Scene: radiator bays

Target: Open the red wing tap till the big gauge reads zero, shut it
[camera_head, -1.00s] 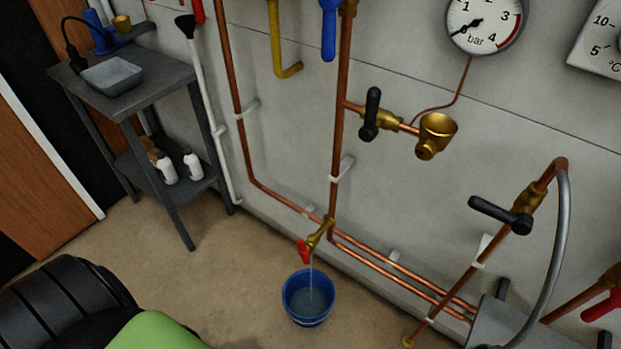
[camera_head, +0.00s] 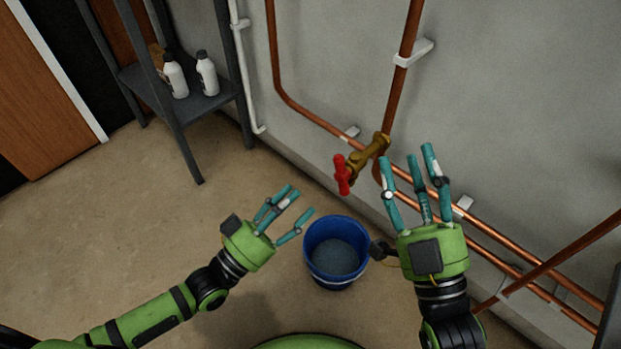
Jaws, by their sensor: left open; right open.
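The red wing tap (camera_head: 342,175) sits on a brass body at the low copper pipe, in the middle of the head view. I see no water stream below it. A blue bucket (camera_head: 335,283) stands on the floor below the tap, with water in it. My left gripper (camera_head: 299,203) is open and empty, left of the bucket and below-left of the tap in the picture. My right gripper (camera_head: 408,158) is open and empty, right of the tap, fingers pointing up in the picture. Neither gripper visibly holds the tap. The big gauge is out of view.
Copper pipes (camera_head: 475,222) run low along the wall behind my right gripper, with another rising above the tap. A grey shelf stand (camera_head: 205,103) with two white bottles (camera_head: 207,73) is at the upper left. The floor at left is clear.

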